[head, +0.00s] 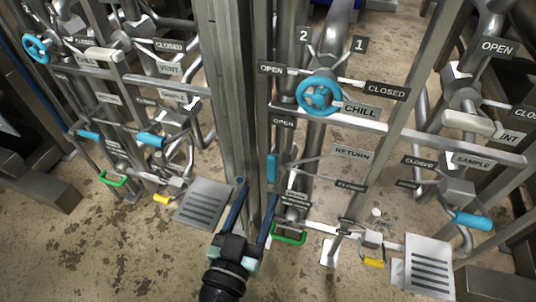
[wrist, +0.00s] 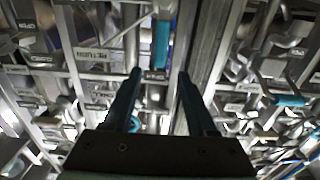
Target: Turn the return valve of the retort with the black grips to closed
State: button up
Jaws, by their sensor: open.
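The return valve's handle has a light-blue grip (head: 271,167) that stands upright, its upper end near an OPEN plate (head: 283,122). The RETURN plate (head: 352,153) and a CLOSED plate (head: 351,186) are to its right. My gripper (head: 256,190) is open and empty, its two dark fingers pointing up just below and left of the grip. In the wrist view the blue grip (wrist: 160,43) shows in line with the gap between my fingertips (wrist: 160,73). I cannot tell how far beyond them it is. The grips I see are blue, green, yellow and white; no black ones show.
A blue CHILL handwheel (head: 318,94) is above the return handle. A thick grey post (head: 230,90) rises left of it. A green handle (head: 289,236) and yellow handle (head: 373,263) are low right of my gripper. A second piping set with a blue handwheel (head: 37,48) stands left.

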aim_at(271, 165)
jog(key=x, duration=1)
grip_shut()
dwell(1.2)
